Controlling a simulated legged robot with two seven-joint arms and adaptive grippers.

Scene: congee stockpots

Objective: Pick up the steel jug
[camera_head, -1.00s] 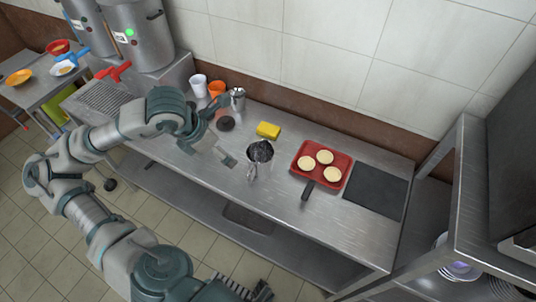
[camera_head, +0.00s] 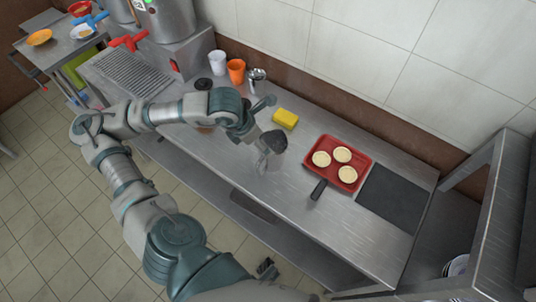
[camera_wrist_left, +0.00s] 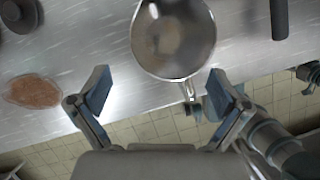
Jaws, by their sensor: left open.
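The steel jug (camera_head: 268,161) stands upright on the steel counter, its dark mouth facing up in the head view. In the left wrist view the steel jug (camera_wrist_left: 172,40) shows from above, with its handle (camera_wrist_left: 190,94) pointing toward my gripper. My left gripper (camera_head: 257,122) is at the jug's left side in the head view. In the wrist view the left gripper (camera_wrist_left: 158,98) is open, its two fingers apart, with the handle between their lines, nearer the right finger. The gripper holds nothing. Whether a finger touches the jug cannot be told. My right gripper cannot be made out.
A yellow sponge (camera_head: 285,118) lies behind the jug. A red pan (camera_head: 333,177) with several pale rounds is to its right. White cup (camera_head: 217,63), orange cup (camera_head: 236,71) and small steel pitcher (camera_head: 256,81) stand at the back. A brown patch (camera_wrist_left: 35,91) lies left of the jug.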

